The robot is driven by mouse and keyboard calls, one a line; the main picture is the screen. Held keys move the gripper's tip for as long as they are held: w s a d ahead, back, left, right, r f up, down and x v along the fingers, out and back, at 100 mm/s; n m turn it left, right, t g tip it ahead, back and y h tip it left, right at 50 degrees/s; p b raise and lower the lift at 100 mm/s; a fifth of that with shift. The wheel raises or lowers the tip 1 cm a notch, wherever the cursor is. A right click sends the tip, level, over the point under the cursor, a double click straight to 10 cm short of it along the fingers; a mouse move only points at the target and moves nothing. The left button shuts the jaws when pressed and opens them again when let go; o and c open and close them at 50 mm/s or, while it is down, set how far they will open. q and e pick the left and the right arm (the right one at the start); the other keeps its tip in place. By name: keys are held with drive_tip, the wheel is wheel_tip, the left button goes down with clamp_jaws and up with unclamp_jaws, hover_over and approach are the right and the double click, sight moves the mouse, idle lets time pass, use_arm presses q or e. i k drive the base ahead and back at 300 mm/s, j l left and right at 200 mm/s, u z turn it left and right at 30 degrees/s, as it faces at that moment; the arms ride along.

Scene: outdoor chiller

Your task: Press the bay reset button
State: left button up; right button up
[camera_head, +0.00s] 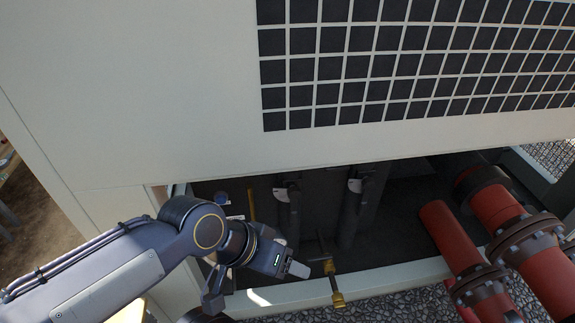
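No part that I can surely name as the bay reset button shows. A small blue round part (221,198) sits inside the open bay (400,215), just above my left wrist; I cannot tell whether it is the button. My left arm comes in from the left and reaches across the bay's front edge. My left gripper (297,269) points right and down, in front of the bay's lower opening; its fingers are too small and foreshortened to tell open from shut. It appears to hold nothing. My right gripper is out of view.
A cream cabinet panel (160,90) with a dark grille (400,60) overhangs the bay. A brass-coloured valve fitting (335,285) is just right of my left gripper. Dark upright pipes (350,212) stand inside. Red flanged pipes (500,215) fill the right side. Gravel (400,296) lies in front.

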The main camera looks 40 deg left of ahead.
sight(220, 199)
drive_tip(key=u, duration=1.25)
